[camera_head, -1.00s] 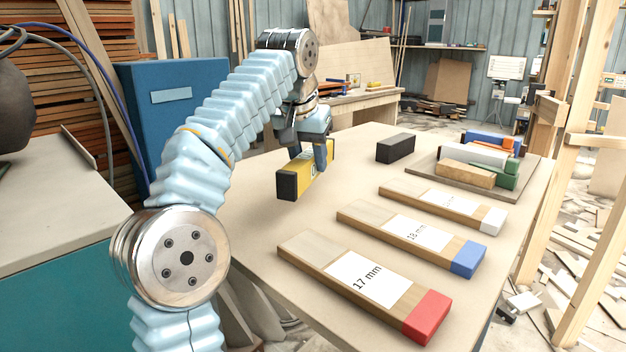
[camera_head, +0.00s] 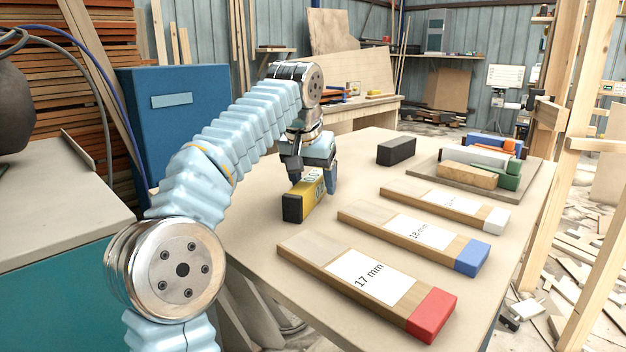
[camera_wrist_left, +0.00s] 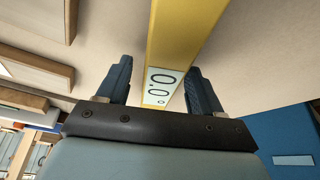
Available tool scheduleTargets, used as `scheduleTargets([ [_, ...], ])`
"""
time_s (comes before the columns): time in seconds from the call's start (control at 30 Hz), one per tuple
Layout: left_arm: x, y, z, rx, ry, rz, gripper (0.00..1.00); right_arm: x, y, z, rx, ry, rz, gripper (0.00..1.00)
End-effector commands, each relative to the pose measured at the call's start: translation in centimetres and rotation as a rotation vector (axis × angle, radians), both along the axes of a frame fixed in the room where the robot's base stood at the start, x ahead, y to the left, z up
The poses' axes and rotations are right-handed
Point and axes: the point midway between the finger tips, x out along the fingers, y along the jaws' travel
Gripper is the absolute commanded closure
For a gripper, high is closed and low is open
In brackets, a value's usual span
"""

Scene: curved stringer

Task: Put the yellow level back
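The yellow level (camera_head: 316,192), a yellow bar with a black end and a digital readout, appears to rest on the tabletop (camera_head: 250,230) left of the labelled wooden strips. My left gripper (camera_head: 312,180) is just above and around its far part, fingers spread. In the left wrist view the level (camera_wrist_left: 180,35) passes between the two fingers (camera_wrist_left: 160,82), with a visible gap at least on the left side. The readout lies between the fingers. My right gripper is not in view.
Wooden strips with red (camera_head: 432,315), blue (camera_head: 471,257) and white (camera_head: 497,218) ends lie to the right. A black block (camera_head: 396,151) stands behind. A tray (camera_head: 430,170) holds several coloured blocks. Bare tabletop lies around the level.

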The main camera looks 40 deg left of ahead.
Motion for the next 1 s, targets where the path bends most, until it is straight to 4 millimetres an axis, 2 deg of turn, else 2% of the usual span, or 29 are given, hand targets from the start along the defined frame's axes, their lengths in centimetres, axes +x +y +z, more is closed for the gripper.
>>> scheduleTargets([
  [0.27,-0.1,-0.1,0.8,0.001,-0.001,-0.001,0.34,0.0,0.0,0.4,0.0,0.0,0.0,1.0],
  [0.37,-0.6,-0.2,2.4,0.0,-0.003,-0.001,0.34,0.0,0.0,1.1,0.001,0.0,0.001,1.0],
  [0.6,-2.7,-1.0,7.9,0.0,-0.004,-0.003,0.34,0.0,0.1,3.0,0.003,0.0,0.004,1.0],
  [0.8,-3.7,-1.3,10.2,0.002,-0.003,-0.003,0.34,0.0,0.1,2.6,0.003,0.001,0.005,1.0],
  [1.0,-4.3,-1.4,11.2,0.001,-0.002,-0.001,0.34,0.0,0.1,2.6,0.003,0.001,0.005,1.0],
])
